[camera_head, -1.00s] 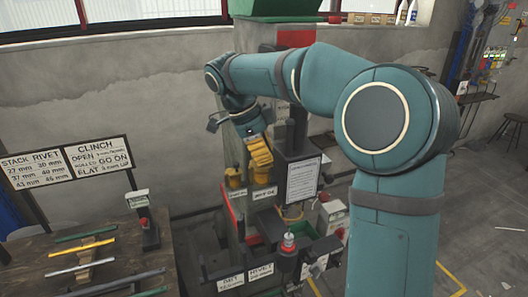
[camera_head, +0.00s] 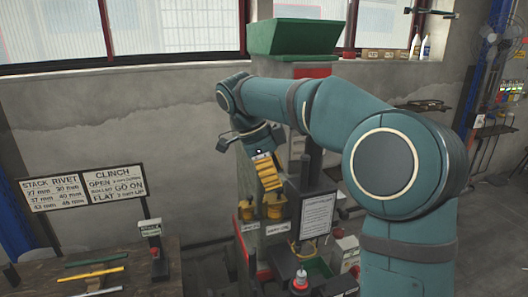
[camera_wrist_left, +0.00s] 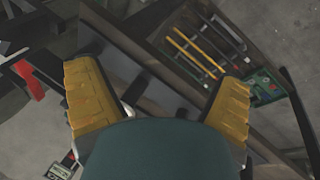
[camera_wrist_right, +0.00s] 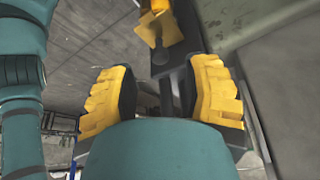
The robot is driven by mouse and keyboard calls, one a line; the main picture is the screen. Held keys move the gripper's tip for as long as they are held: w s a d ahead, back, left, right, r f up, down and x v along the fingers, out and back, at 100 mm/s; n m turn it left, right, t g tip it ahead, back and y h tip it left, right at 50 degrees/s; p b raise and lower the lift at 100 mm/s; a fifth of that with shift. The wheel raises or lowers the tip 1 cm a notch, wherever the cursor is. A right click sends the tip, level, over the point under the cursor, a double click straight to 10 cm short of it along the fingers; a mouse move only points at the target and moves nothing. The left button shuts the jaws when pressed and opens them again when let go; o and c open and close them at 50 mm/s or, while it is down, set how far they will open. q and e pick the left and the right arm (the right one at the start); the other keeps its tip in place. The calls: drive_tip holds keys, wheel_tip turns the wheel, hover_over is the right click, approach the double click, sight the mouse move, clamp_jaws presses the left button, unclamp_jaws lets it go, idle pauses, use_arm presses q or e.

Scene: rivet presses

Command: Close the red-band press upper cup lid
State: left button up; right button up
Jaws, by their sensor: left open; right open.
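The press (camera_head: 312,72) with a red band near its top stands at the centre of the head view, partly behind my right arm. Two yellow cups, the left one (camera_head: 247,210) and the right one (camera_head: 274,208), sit on its front above white labels. My right gripper (camera_head: 267,172) is just above the right cup, open and empty. In the right wrist view a yellow part (camera_wrist_right: 158,25), apparently a cup, lies beyond its open fingers (camera_wrist_right: 160,90). I cannot make out the lid's angle. My left gripper (camera_wrist_left: 160,95) is open and empty, seen only in its wrist view.
A green hopper (camera_head: 295,37) tops the press. A dark post and a white notice (camera_head: 317,213) are right of the cups. A table with coloured rods (camera_head: 97,275) and sign boards (camera_head: 85,188) are at left. Bottles (camera_head: 420,45) stand on the window ledge.

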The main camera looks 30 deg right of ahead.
drive_tip(key=v, duration=0.8)
drive_tip(key=shift+r, duration=0.15)
